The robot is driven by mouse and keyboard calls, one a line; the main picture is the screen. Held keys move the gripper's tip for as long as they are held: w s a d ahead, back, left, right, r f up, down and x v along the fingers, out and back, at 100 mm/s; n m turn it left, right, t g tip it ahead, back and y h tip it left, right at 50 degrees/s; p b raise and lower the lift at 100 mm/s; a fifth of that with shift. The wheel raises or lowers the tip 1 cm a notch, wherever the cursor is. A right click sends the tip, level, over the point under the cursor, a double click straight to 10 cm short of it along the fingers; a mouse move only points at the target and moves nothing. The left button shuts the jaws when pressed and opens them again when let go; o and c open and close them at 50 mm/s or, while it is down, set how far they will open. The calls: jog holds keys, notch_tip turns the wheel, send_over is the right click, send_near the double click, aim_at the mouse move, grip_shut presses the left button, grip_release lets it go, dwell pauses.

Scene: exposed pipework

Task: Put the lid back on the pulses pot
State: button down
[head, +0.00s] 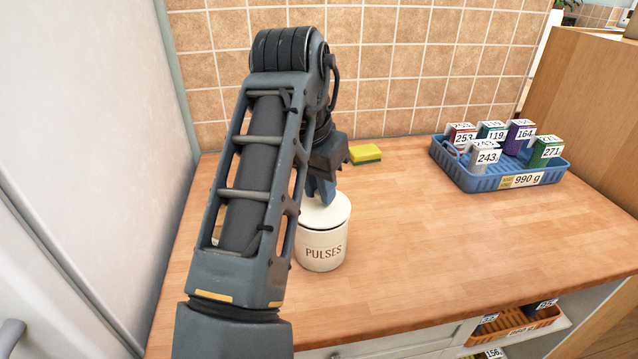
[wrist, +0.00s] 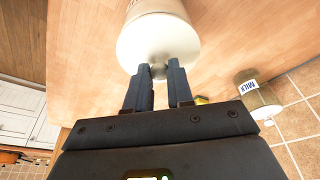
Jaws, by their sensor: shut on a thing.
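The cream pulses pot (head: 321,250) stands upright on the wooden worktop, its lettering facing the head camera. Its round cream lid (head: 336,213) is directly over the pot mouth, roughly level. A thin dark line shows between lid and pot, so I cannot tell whether it is fully seated. My gripper (head: 322,195) points down from above, shut on the lid's knob. In the wrist view, the fingers of my gripper (wrist: 160,72) close on the knob of the lid (wrist: 150,38), with part of the pot (wrist: 160,6) beyond. My arm hides part of the worktop.
A yellow sponge (head: 365,153) lies behind the pot near the tiled wall. A blue basket (head: 478,178) of numbered boxes stands at the back right. A milk jar (wrist: 258,96) shows in the wrist view. The worktop right of the pot is clear.

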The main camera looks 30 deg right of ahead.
jog(key=shift+c, duration=2.2)
grip_release()
jog(key=shift+r, duration=0.1)
jog(key=shift+r+p, duration=2.25)
jog(key=shift+r, duration=0.2)
jog(key=shift+r+p, duration=0.45)
jog(key=shift+r, duration=0.5)
jog(key=shift+c, duration=0.2)
grip_shut()
